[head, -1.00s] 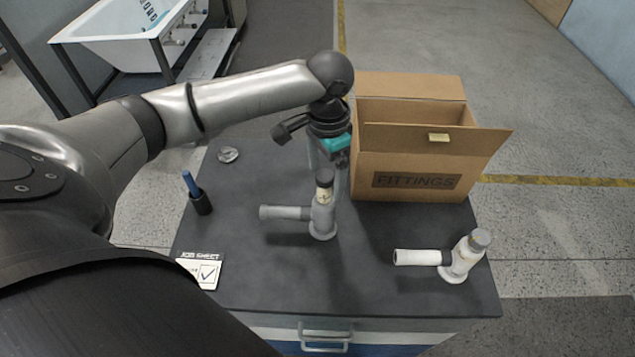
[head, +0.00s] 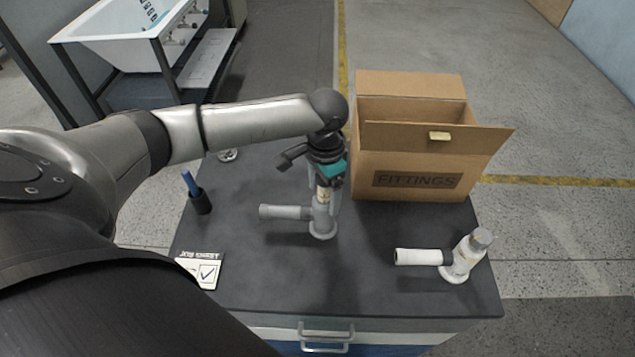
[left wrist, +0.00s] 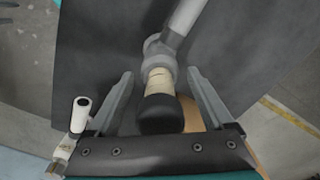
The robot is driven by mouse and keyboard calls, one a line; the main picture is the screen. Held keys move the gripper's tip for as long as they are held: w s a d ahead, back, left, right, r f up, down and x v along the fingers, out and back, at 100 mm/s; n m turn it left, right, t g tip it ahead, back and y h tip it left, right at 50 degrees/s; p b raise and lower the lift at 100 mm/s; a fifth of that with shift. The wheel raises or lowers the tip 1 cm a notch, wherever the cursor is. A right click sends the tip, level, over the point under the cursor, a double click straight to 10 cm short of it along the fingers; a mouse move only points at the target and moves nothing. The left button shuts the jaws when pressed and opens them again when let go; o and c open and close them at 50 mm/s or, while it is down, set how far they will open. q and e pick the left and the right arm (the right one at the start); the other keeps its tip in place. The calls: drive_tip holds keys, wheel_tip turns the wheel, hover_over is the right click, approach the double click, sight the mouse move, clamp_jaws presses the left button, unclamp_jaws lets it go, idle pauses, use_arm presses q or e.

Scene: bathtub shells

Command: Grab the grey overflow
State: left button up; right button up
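The grey overflow (head: 285,212) stands on the dark tabletop left of the box, its side pipe pointing left. My left gripper (head: 328,198) is above it, pointing down, with its fingers lowered around the overflow's upper part. In the left wrist view the open fingers (left wrist: 158,92) lie on either side of the overflow's black cap and cream neck (left wrist: 160,82), with gaps visible on both sides. A white overflow (head: 425,257) with a grey cap stands at the right of the table. My right gripper is not in view.
An open cardboard box (head: 415,150) marked FITTINGS stands just right of my left gripper. A pen cup (head: 201,203) and a job sheet (head: 203,270) are on the left. The table's front middle is clear. A bathtub (head: 125,35) stands far left.

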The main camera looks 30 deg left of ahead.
use_arm(q)
clamp_jaws()
idle(0.5)
